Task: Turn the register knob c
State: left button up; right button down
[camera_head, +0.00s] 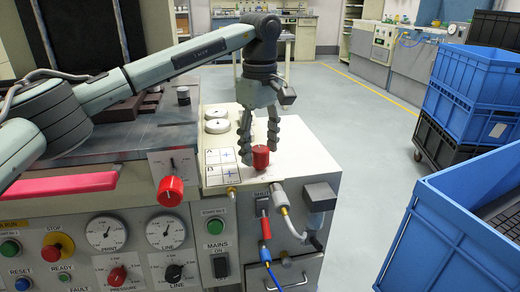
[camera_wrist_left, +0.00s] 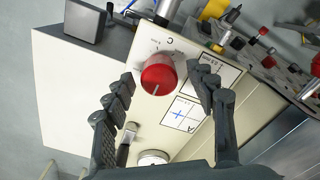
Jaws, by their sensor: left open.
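The register knob c (camera_head: 261,158) is a red round knob on the light top of the machine's right-hand cabinet. In the left wrist view the red knob (camera_wrist_left: 158,76) has a white pointer line and sits on a plate with a letter C beside it. My left gripper (camera_head: 260,151) points down over the knob, open. In the left wrist view its fingers (camera_wrist_left: 166,78) stand on either side of the knob, with visible gaps in that view. I cannot tell whether a finger touches it. My right gripper is not in view.
Cards marked A and B (camera_head: 221,164) lie left of the knob. Another red knob (camera_head: 170,191) is on the front panel. A grey box (camera_head: 320,196) and a red-handled lever (camera_head: 265,228) are on the cabinet's front. Blue crates (camera_head: 470,215) stand at right, with open floor between.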

pick_arm(q)
jog(key=shift+f, duration=0.35)
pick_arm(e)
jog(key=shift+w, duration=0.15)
pick_arm(q)
jog(key=c, duration=1.2)
jog(key=shift+o, duration=0.2)
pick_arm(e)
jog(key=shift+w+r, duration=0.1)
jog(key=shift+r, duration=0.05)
